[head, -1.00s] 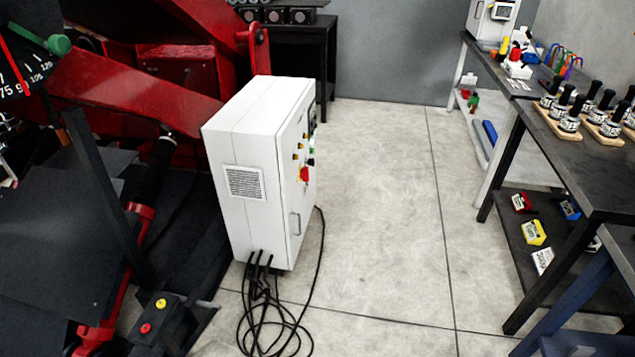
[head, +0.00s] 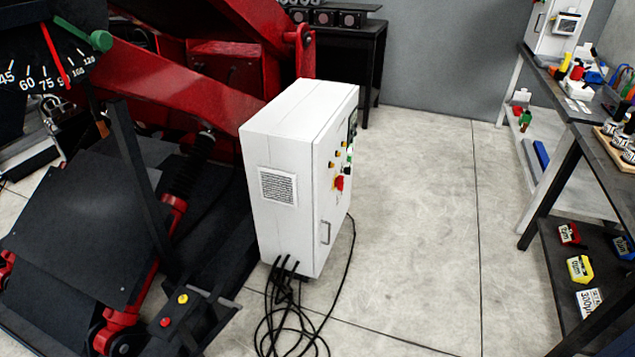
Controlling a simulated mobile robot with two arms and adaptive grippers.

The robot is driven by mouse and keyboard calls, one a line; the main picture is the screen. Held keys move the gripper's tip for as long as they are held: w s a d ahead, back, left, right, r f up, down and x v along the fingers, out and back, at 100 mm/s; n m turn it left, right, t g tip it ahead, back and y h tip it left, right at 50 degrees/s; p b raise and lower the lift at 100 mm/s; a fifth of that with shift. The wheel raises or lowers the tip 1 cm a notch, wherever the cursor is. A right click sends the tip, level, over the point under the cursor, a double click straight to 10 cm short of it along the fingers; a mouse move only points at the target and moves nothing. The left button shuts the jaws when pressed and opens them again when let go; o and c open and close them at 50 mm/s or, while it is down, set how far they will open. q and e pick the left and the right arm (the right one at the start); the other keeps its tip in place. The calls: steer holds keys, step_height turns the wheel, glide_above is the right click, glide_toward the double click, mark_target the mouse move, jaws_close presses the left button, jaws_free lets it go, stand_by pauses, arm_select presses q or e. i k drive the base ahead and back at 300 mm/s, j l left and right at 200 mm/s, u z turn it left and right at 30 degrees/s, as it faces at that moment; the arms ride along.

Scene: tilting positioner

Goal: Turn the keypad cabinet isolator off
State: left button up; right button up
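A white floor cabinet (head: 278,225) stands in the middle of the head view, its door side turned to the right and seen at a steep angle. On the door is a red rotary knob (head: 339,183) on a yellow plate, which looks like the isolator; its exact position is too small to tell. Small yellow and green controls and a dark panel (head: 352,124) sit above it. A door handle (head: 325,232) is lower down. I cannot make out a keypad from this angle. Neither of my grippers is in view.
The red tilting machine (head: 165,80) fills the left, with a dial (head: 50,65) and a pedal box (head: 178,312). Black cables (head: 290,320) coil on the floor before the cabinet. Benches (head: 590,165) line the right. Clear floor (head: 425,210) lies between.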

mark_target(339, 183)
steer(key=i+l+u, duration=0.2)
steer(key=i+u, duration=0.15)
steer(key=i+l+u, duration=0.4)
steer(key=i+j, duration=0.05)
